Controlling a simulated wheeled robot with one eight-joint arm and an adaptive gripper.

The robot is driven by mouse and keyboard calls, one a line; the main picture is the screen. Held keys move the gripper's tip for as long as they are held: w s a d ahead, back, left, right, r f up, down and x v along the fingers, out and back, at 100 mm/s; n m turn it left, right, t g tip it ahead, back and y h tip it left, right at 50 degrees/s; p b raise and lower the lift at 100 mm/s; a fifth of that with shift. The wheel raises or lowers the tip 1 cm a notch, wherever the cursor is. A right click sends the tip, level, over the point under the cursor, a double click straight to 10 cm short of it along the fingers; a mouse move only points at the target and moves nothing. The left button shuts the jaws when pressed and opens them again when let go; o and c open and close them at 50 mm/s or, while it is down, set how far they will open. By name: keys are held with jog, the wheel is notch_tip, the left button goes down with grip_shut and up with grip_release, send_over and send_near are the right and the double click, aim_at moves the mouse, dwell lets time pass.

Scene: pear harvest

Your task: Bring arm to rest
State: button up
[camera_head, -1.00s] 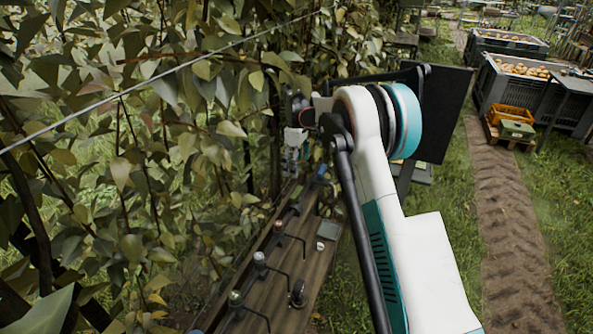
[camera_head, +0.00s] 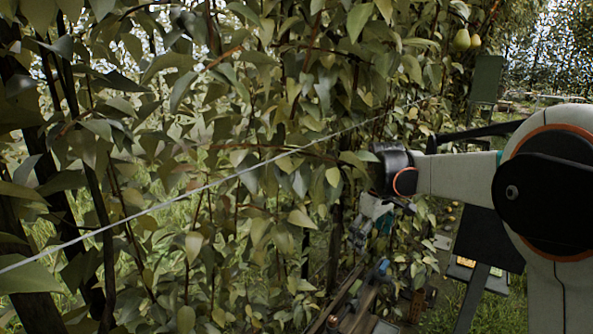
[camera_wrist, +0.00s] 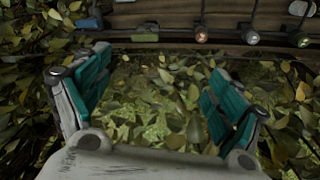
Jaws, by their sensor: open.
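My gripper (camera_wrist: 157,85) is open in the wrist view, with its two green-padded fingers wide apart. Only fallen leaves and grass show between them, and nothing is held. In the head view my gripper (camera_head: 378,222) hangs at the end of my arm, close to the leafy row and partly hidden by my wrist. My white arm reaches in from the right edge.
A wooden bench (camera_head: 350,318) with several small tools stands below my gripper; its edge (camera_wrist: 160,34) crosses the top of the wrist view. A wire (camera_head: 215,182) runs along the dense foliage (camera_head: 240,90). Two pears (camera_head: 467,40) hang at upper right.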

jog(key=s+r+m+t, duration=0.15)
jog(key=s+r, duration=0.35)
jog(key=s, duration=0.5)
jog(key=s+f+m+t, duration=0.1)
jog(key=s+f+m, duration=0.1)
jog(key=s, duration=1)
jog(key=s+f+m+t, duration=0.2)
jog(key=s+m, duration=0.2)
jog(key=s, duration=0.9)
jog(key=shift+a, duration=0.3)
